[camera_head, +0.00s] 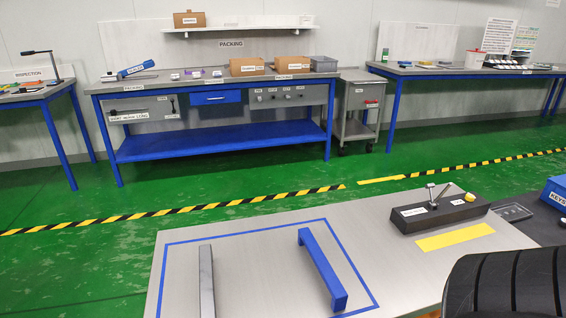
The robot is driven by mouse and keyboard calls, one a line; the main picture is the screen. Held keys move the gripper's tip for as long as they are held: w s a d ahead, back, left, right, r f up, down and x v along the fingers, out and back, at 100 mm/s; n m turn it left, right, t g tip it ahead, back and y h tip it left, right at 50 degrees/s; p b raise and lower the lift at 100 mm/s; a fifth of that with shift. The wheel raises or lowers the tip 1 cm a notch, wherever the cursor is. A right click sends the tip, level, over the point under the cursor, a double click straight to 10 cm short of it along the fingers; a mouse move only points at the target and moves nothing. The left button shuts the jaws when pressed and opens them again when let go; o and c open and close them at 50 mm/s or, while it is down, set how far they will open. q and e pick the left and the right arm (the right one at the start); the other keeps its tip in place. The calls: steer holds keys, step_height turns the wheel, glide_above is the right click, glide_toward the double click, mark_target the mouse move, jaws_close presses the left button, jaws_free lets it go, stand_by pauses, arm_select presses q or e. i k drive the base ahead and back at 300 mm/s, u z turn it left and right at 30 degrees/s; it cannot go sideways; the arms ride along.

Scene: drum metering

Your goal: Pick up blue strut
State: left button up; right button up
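The blue strut (323,268) lies on the grey table (385,235) in front of me, inside a blue outlined rectangle. It is a long bar with a bent-down end at each side, slanting from upper left to lower right. A grey strut (206,282) lies to its left in the same outline, running nearly straight towards me and cut off by the lower edge of the picture. The two struts are apart. Neither of my grippers shows in this view. Nothing is touching the blue strut.
A black box (440,212) with a metal lever stands at the table's right, behind a yellow strip (455,237). A large black ribbed object fills the lower right corner. A blue bin (556,194) sits at the right edge. Workbenches stand across the green floor.

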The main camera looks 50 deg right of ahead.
mark_target(340, 296)
steer(key=z, duration=1.75)
steer(key=k, duration=0.35)
steer(key=u, duration=0.05)
steer(key=i, duration=1)
steer(key=u, duration=0.75)
